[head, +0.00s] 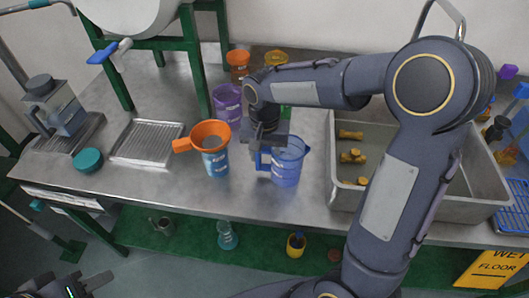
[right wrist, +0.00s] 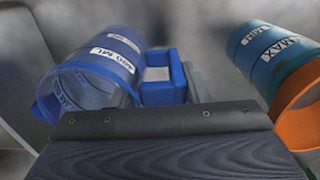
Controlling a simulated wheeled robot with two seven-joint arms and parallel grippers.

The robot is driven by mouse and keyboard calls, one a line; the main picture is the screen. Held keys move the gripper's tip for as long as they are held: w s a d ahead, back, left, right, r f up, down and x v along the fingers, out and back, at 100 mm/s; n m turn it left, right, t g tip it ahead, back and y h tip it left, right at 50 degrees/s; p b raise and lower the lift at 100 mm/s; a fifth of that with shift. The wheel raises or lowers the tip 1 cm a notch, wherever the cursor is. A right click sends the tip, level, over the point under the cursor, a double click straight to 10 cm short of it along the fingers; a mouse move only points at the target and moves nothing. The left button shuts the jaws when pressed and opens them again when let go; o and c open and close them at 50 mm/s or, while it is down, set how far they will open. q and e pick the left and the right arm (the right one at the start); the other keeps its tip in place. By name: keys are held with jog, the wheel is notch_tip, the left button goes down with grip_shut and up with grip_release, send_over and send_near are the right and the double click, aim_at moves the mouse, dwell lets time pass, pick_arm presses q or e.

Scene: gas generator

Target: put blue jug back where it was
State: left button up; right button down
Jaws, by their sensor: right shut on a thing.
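The blue jug (head: 287,163) is translucent with white labels and stands roughly upright near the front of the metal bench, left of the sink. I cannot tell whether its base touches the bench. My right gripper (head: 264,152) is shut on its blue handle, at the jug's left side. In the right wrist view the jug (right wrist: 95,72) lies at the left, with its handle (right wrist: 165,80) at the gripper; the fingertips are mostly hidden. A dark part of my left arm or gripper (head: 68,288) shows at the bottom left corner, its jaws unclear.
A blue beaker (head: 216,164) with an orange funnel (head: 209,135) stands just left of the jug. A purple jug (head: 228,103) stands behind. The metal sink (head: 400,207) holds several brass pieces. A ridged tray (head: 147,142) and teal lid (head: 88,160) are further left.

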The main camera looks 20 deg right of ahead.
jog(key=shift+f, duration=0.2)
jog(key=c, duration=0.8)
grip_release()
jog(key=shift+r, duration=0.1)
